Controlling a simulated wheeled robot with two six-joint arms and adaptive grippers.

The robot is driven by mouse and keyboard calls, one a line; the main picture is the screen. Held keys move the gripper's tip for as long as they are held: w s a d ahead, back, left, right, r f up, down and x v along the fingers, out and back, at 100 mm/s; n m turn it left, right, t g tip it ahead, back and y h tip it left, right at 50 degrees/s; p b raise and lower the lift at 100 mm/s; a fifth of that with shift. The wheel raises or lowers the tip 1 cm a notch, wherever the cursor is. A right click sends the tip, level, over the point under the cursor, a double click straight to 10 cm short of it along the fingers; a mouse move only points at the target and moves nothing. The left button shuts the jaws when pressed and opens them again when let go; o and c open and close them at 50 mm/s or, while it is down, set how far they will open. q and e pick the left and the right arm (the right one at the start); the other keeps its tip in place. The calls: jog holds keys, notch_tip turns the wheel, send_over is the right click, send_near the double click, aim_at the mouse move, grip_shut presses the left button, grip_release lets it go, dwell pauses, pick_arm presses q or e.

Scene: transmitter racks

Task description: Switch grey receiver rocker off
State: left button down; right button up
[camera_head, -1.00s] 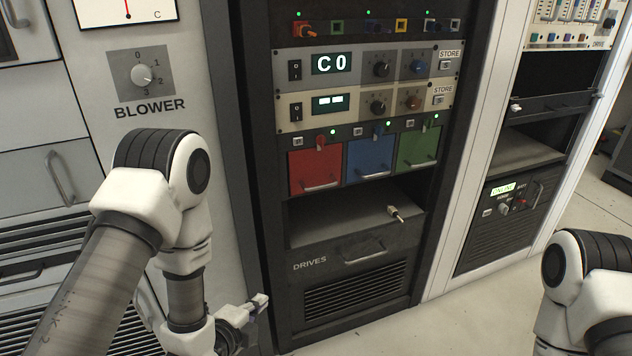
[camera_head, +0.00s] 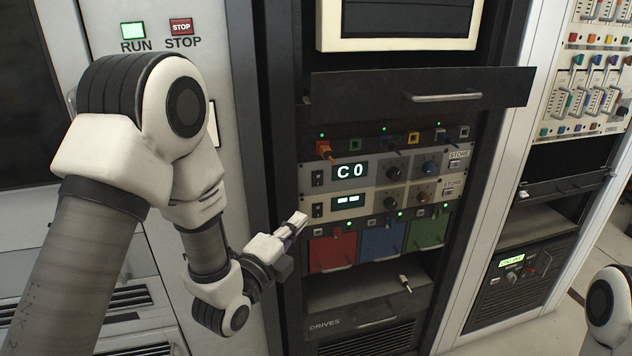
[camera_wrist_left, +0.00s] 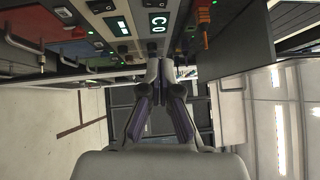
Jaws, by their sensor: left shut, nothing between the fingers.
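The grey receiver (camera_head: 400,168) is the upper of two stacked units in the dark rack, with "C0" lit on its display (camera_head: 351,171). Its black rocker (camera_head: 317,179) is at its left end; it is too small to tell which side is pressed. My left gripper (camera_head: 299,219) is shut and empty, in front of the rack's left edge, lower and to the left of the rocker, apart from it. In the left wrist view, the shut fingertips (camera_wrist_left: 165,66) point toward the panel near the "C0" display (camera_wrist_left: 157,22). My right gripper is out of view.
The cream receiver (camera_head: 400,198) with its own rocker (camera_head: 317,210) sits directly below. Above are a row of coloured sockets with an orange plug (camera_head: 324,149) and a protruding drawer (camera_head: 420,88). Red, blue and green modules (camera_head: 332,253) are below.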

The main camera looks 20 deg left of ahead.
pick_arm(q)
jog(key=p, duration=0.2)
send_near(322, 175)
jog(key=w+d, duration=0.2)
jog(key=d, duration=0.1)
jog(key=w, duration=0.1)
jog(key=w+a, duration=0.1)
jog(key=w, duration=0.1)
jog(key=shift+w+r+p, duration=0.1)
jog(key=shift+w+p, duration=0.2)
jog(key=shift+p, duration=0.05)
jog(key=shift+w+a, duration=0.35)
jog(key=shift+d, duration=0.1)
jog(key=shift+w+b, duration=0.2)
jog(key=shift+b, duration=0.25)
jog(key=shift+s+r, duration=0.1)
jog(key=shift+r, duration=0.05)
